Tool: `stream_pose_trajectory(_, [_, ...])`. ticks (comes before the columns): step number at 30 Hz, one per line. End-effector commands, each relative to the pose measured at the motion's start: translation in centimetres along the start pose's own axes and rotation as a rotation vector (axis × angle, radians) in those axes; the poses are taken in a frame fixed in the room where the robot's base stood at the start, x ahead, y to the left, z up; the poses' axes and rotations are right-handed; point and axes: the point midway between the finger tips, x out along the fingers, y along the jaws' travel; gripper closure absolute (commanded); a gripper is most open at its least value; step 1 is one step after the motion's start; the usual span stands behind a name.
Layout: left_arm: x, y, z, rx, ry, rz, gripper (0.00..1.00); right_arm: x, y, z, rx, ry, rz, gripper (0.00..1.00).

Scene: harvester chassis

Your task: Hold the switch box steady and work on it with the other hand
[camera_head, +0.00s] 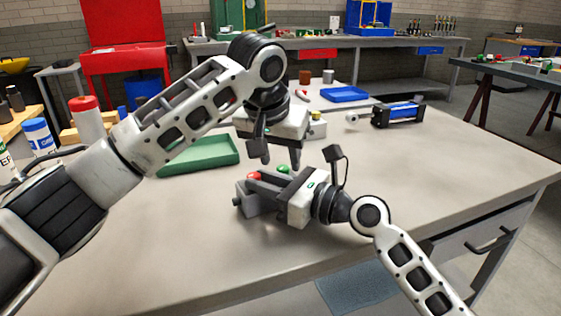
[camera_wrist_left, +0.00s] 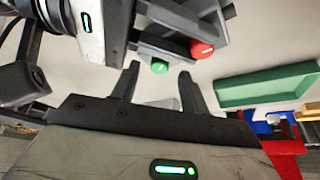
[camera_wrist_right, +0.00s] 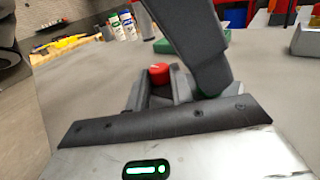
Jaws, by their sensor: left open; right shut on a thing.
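The grey switch box (camera_head: 246,202) sits on the workbench with a red button (camera_head: 253,176) and a green button (camera_head: 283,169) on it. My right gripper (camera_head: 268,189) is shut on the box from the right. The box and red button (camera_wrist_right: 160,73) also show in the right wrist view, where a dark finger covers part of the box. My left gripper (camera_head: 287,160) is open above and behind the box, close to the green button. In the left wrist view the green button (camera_wrist_left: 160,66) lies just beyond the open fingertips (camera_wrist_left: 158,80); I cannot tell if they touch.
A green tray (camera_head: 195,160) lies behind and left of the box. A blue tray (camera_head: 344,94) and a blue-and-black cylinder part (camera_head: 398,114) lie farther back. Bottles (camera_head: 40,138) stand at the left. The bench's front and right are clear.

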Motion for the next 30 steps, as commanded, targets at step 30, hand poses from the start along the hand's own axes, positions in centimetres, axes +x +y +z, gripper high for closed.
stream_pose_trajectory(30, [-10.0, 0.1, -0.1, 0.007, 0.005, -0.006, 0.55, 0.0, 0.0, -0.1, 0.000, 0.001, -0.001, 1.00])
